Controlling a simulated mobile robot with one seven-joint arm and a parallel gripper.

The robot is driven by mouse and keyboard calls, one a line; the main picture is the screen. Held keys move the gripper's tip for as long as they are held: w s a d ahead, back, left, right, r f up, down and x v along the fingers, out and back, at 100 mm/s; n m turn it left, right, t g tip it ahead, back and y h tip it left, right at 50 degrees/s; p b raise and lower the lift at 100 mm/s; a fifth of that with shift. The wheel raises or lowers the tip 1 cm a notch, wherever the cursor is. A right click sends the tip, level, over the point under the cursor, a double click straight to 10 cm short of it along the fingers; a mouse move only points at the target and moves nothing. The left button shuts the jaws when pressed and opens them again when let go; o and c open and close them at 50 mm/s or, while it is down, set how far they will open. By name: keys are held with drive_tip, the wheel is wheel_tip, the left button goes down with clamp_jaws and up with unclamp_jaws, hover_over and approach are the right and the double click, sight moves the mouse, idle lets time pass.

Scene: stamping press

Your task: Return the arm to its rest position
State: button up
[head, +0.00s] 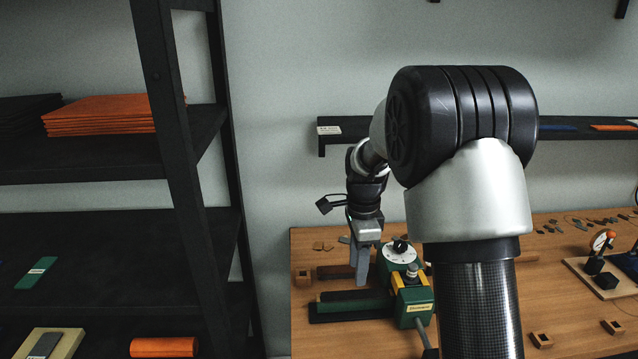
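My arm rises at the right of centre in the head view and bends over toward the workbench (530,300). My gripper (361,278) points down at the bench's left part, just left of the green stamping press (416,297). The fingers overlap in this view, so I cannot tell whether they are open or shut, and no held object shows. The press has a white dial (400,253), yellow parts and a lever at its front. My arm hides part of the press's right side and the bench behind it.
A black shelf rack (180,150) stands on the left, holding orange sheets (100,113) and an orange roll (164,347). A black wall shelf (345,128) runs behind my arm. Small wooden blocks (541,340) and a gauge stand (603,265) are on the bench's right.

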drive_tip(key=s+r+n+t, duration=0.2)
drive_tip(key=s+r+n, duration=0.3)
drive_tip(key=r, duration=0.5)
drive_tip(key=s+r+n+t+p, duration=0.1)
drive_tip(key=s+r+n, duration=0.3)
drive_tip(key=s, duration=0.7)
drive_tip(key=s+r+n+t, duration=0.2)
drive_tip(key=s+r+n, duration=0.3)
drive_tip(key=s+n, duration=0.3)
drive_tip(key=s, duration=0.2)
drive_tip(key=shift+s+n+t+p, duration=0.3)
drive_tip(key=shift+s+p, duration=0.05)
drive_tip(key=shift+p, duration=0.05)
